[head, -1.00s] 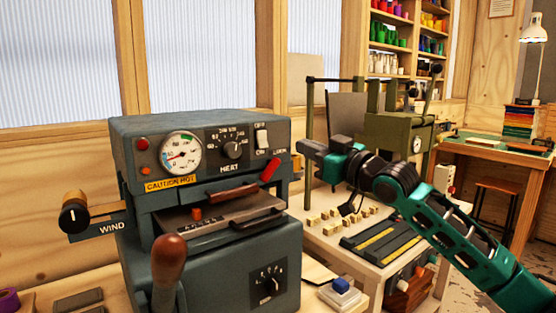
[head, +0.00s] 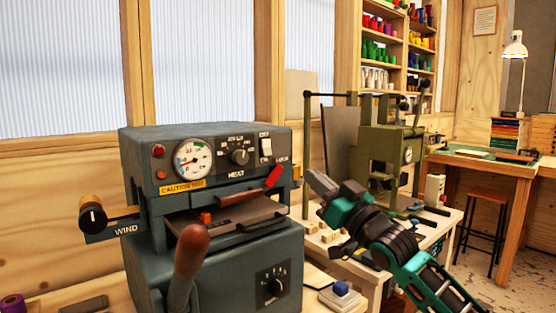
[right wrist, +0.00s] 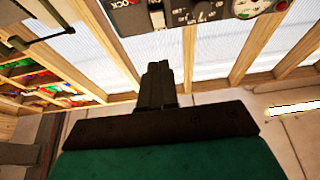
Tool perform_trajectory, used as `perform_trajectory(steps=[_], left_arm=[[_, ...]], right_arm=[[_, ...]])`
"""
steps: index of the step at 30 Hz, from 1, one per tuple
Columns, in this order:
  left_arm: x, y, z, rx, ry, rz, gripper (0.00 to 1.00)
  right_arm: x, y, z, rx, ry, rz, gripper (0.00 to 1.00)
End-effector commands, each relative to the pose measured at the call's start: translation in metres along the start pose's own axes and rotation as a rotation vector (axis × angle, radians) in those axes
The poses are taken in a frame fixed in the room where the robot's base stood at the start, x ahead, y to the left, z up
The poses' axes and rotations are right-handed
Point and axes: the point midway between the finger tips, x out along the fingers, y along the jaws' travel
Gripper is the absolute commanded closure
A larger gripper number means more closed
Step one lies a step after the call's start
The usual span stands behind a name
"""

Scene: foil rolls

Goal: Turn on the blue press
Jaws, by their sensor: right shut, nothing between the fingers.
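The blue press (head: 215,265) stands at the left of the head view, with a round gauge (head: 193,158), a heat knob (head: 239,157) and a white rocker switch (head: 265,148) on its front panel. The panel also shows upside down at the top of the right wrist view, with the white switch (right wrist: 246,8) at the edge. The closed fingers (right wrist: 157,80) show in the right wrist view. My left gripper is out of view.
A green machine (head: 385,150) stands on a bench behind my right arm. A blue push button on a white base (head: 341,290) lies right of the press. A wooden-handled lever (head: 188,250) and a wind knob (head: 93,217) stick out from the press.

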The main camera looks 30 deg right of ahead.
Motion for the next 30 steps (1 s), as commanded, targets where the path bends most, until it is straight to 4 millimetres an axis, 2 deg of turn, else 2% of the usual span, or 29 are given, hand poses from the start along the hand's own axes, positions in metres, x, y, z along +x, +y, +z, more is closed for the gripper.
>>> perform_trajectory(steps=[8, 26, 27, 30], left_arm=[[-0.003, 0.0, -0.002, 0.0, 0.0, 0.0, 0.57], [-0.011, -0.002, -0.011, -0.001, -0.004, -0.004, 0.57], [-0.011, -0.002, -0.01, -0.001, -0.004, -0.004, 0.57], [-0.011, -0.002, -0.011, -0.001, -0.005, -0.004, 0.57]], right_arm=[[0.017, 0.001, -0.002, 0.0, 0.001, 0.001, 1.0], [0.105, 0.0, -0.003, -0.001, 0.002, 0.001, 1.0], [0.108, 0.001, 0.006, 0.001, -0.003, 0.001, 1.0], [0.117, 0.0, 0.015, 0.001, -0.002, 0.001, 1.0]])
